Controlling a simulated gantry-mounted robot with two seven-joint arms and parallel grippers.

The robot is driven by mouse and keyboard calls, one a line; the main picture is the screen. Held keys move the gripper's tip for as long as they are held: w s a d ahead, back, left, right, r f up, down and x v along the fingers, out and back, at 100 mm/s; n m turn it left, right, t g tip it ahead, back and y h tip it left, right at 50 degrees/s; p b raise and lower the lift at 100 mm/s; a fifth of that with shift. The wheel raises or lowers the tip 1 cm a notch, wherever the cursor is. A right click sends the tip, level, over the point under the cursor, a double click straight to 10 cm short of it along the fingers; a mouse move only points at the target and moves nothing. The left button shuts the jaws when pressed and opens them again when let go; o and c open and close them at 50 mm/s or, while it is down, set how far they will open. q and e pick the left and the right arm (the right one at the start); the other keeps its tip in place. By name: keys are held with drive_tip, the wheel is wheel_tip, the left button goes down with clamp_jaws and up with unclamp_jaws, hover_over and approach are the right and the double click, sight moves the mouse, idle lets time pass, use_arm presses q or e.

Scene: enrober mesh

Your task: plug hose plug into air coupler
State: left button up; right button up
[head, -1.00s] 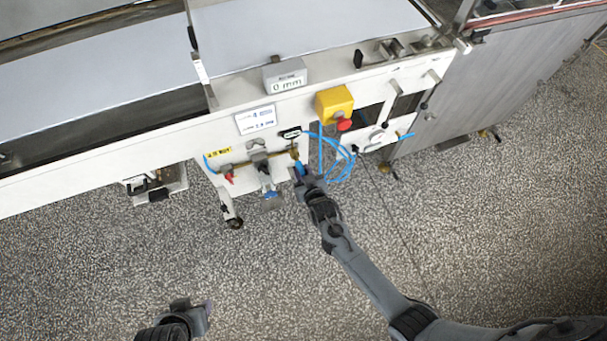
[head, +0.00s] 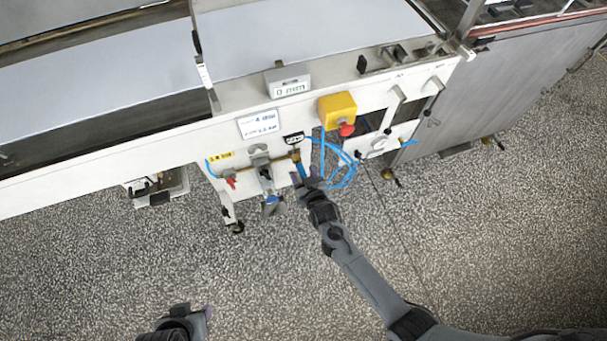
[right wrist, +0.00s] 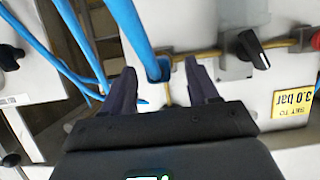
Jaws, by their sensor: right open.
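The blue hose plug (head: 301,169) stands at the brass air coupler (head: 296,156) on the front of the white machine. They look in line and touching; how deep the plug sits I cannot tell. In the right wrist view the blue plug (right wrist: 158,69) shows between and just beyond the fingertips, with its hose running up. My right gripper (head: 304,177) is open, just in front of the plug, a finger on each side with gaps. It also shows in the right wrist view (right wrist: 162,84). My left gripper (head: 208,314) hangs low over the floor; its jaws are unclear.
Loops of blue hose (head: 345,172) hang just right of my right gripper. A red-handled valve (head: 231,182) and a regulator (head: 266,178) are to the left. A yellow box with a red stop button (head: 338,108) is above. The speckled floor in front is clear.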

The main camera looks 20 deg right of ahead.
drive_tip(key=shift+s+r+p, duration=0.25)
drive_tip(key=shift+s+p, duration=0.05)
drive_tip(key=shift+s, duration=0.15)
drive_tip(key=p+v, duration=0.3)
drive_tip(key=v, duration=0.6)
drive_tip(key=shift+s, duration=0.35)
drive_tip(key=shift+r, duration=0.1)
